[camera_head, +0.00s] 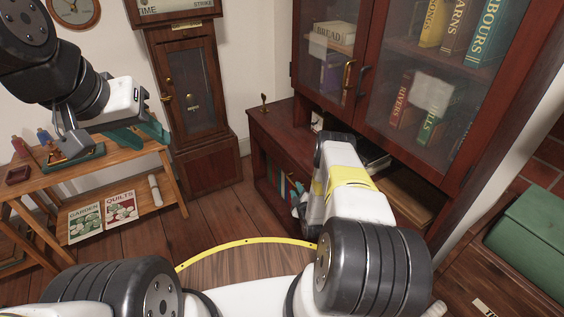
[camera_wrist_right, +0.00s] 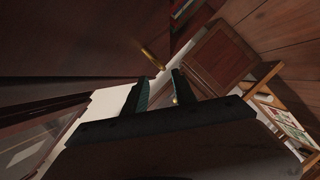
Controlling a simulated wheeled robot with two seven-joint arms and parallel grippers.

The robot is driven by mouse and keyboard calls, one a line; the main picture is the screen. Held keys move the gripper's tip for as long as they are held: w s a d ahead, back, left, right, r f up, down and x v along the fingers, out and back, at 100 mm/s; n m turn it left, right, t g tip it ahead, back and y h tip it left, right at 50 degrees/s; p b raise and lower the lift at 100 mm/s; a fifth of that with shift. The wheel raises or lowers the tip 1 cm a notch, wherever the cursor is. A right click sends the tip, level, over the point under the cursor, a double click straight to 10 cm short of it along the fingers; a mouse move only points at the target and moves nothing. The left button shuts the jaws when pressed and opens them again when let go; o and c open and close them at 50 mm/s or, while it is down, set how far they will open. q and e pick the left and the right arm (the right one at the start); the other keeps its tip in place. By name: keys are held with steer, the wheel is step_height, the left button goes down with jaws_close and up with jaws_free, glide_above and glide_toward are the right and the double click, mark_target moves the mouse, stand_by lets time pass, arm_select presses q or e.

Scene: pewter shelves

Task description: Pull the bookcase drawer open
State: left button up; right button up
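The dark red-brown bookcase (camera_head: 272,122) stands at centre right, with glass doors above and a lower cabinet. My right arm covers much of the lower front in the head view, and I cannot make out the drawer's outline there. In the right wrist view a brass bar handle (camera_wrist_right: 152,56) shows close to a dark wooden front. My right gripper (camera_wrist_right: 160,88) is open, its two fingers apart and pointing toward the handle, which is beyond the tips and not gripped. My left gripper (camera_head: 140,134) is open and empty, raised at the left, away from the bookcase.
A longcase clock (camera_head: 191,90) stands behind, left of the bookcase. A low wooden side table (camera_head: 140,157) with bottles above and two magazines below is at left. A green box (camera_head: 535,240) sits at right. Floor between table and bookcase is clear.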

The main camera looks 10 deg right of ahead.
mark_target(293, 184)
steer(key=x, duration=0.8)
steer(key=shift+a+f, duration=0.1)
steer(key=shift+f, duration=0.1)
steer(key=shift+s, duration=0.1)
steer(key=shift+c, duration=0.4)
jaws_close()
stand_by(0.8)
